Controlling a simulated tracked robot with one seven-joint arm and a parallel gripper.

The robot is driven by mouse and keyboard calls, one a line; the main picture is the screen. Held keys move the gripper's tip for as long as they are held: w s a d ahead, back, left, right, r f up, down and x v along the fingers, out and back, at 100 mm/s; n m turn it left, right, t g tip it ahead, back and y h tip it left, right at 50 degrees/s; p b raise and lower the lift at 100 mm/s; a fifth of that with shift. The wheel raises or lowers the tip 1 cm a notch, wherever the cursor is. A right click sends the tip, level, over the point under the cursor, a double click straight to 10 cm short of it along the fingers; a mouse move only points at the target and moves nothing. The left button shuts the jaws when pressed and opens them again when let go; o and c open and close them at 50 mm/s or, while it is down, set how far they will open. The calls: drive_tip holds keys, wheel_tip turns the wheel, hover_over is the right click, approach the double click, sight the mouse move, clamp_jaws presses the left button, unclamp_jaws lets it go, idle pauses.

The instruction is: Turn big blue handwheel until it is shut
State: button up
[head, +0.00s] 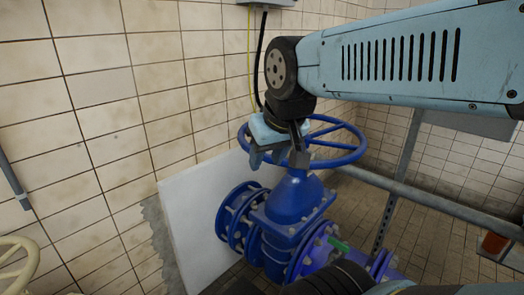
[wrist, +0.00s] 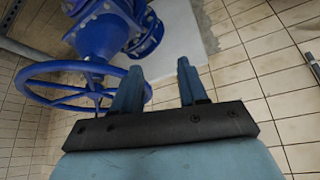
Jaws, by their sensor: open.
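The big blue handwheel (head: 338,161) sits level on top of a blue flanged valve (head: 292,205) in the head view. My gripper (head: 277,160) is at the wheel's left side, fingers pointing down, with one finger in front of the hub area. In the wrist view the handwheel (wrist: 38,92) fills the left side. My gripper (wrist: 160,70) is open there, its left finger overlapping the right end of the rim. A sliver of rim shows just inside that finger. I cannot tell whether they touch. The gap between the fingers is otherwise empty.
A tiled wall (head: 95,75) stands behind and left, with a white panel (head: 190,220) beside the valve. A grey pipe rail (head: 425,200) runs to the right of the wheel. A cream handwheel (head: 18,262) is at the lower left. A black cable (head: 259,60) hangs behind my arm.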

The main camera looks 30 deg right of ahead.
drive_tip(key=shift+d, duration=0.1)
drive_tip(key=shift+o, duration=1.4)
drive_tip(key=shift+w+d+r, duration=0.1)
drive_tip(key=shift+w+r, duration=0.1)
drive_tip(key=w+d+n+g, duration=0.15)
drive_tip(key=w+d, duration=0.25)
drive_tip(key=w, duration=0.4)
drive_tip(key=w+d+n+g, duration=0.1)
drive_tip(key=w+d+g, duration=0.1)
drive_tip(key=w+d, duration=0.35)
drive_tip(key=w+d+n+g, duration=0.1)
drive_tip(key=w+d+g, duration=0.15)
drive_tip(key=w, duration=0.65)
drive_tip(key=shift+y, duration=0.4)
wheel_tip(320, 180, down, 13)
drive_tip(key=shift+s+a+f, duration=0.1)
drive_tip(key=shift+s+a, duration=0.05)
clamp_jaws()
